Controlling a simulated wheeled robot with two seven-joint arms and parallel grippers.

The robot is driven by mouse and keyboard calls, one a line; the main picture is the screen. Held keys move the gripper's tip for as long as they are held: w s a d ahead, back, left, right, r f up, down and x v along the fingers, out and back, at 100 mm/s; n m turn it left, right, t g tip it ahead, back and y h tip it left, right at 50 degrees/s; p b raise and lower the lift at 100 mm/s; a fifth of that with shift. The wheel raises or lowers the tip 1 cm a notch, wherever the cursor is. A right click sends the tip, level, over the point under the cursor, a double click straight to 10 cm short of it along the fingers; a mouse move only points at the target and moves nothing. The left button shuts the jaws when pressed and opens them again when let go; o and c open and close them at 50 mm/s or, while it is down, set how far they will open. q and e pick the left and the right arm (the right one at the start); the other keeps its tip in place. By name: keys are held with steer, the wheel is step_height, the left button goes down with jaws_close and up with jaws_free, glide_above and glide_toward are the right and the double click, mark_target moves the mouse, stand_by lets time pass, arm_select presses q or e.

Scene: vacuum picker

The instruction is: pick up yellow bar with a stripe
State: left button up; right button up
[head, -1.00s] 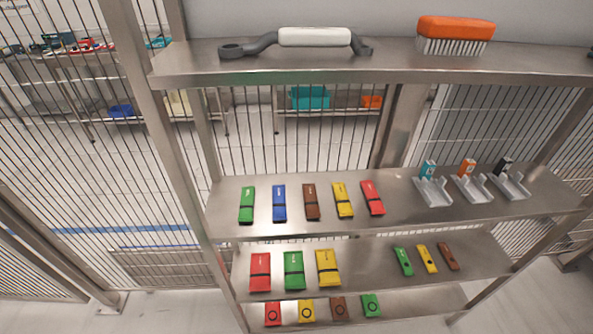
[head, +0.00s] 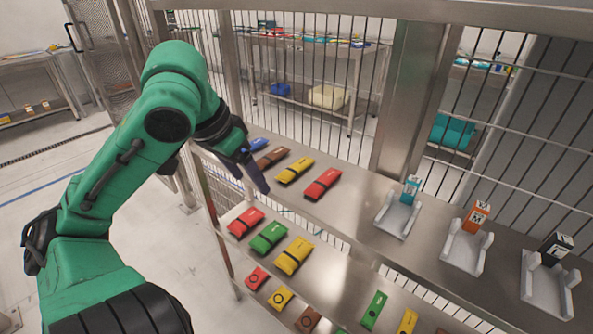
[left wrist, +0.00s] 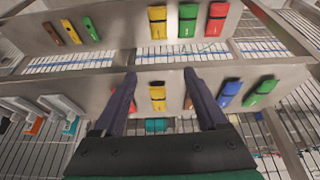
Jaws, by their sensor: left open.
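The yellow bar with a dark stripe (head: 296,170) lies on the upper shelf between a brown bar (head: 272,157) and a red bar (head: 323,184). In the left wrist view the yellow bar (left wrist: 157,97) shows between the fingers of my left gripper (left wrist: 162,92), apart from them. My left gripper also shows in the head view (head: 256,178), open and empty at the shelf's front, hiding part of the row. A wider yellow striped bar (head: 294,255) lies on the shelf below. My right gripper is not in view.
A blue bar (head: 258,144) is partly hidden by my left gripper. Grey holders with a teal box (head: 411,188), an orange box (head: 476,216) and a black box (head: 556,247) stand farther right on the upper shelf. Red (head: 246,222) and green (head: 268,236) striped bars lie below.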

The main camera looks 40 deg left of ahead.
arm_select(q)
steer(key=r, duration=0.2)
steer(key=p, duration=0.9)
glide_toward(298, 164)
steer(key=shift+f, duration=0.9)
steer(key=shift+w+d+f, duration=0.1)
steer(key=shift+w+f, duration=0.1)
steer(key=shift+w, duration=0.1)
steer(key=p+x, duration=0.2)
steer(key=x, duration=0.2)
steer(key=shift+w+f, duration=0.25)
steer(key=shift+f, duration=0.1)
steer(key=shift+w+f, duration=0.2)
steer(key=shift+f, duration=0.25)
steer(key=shift+s, duration=0.1)
steer(key=shift+f, duration=0.1)
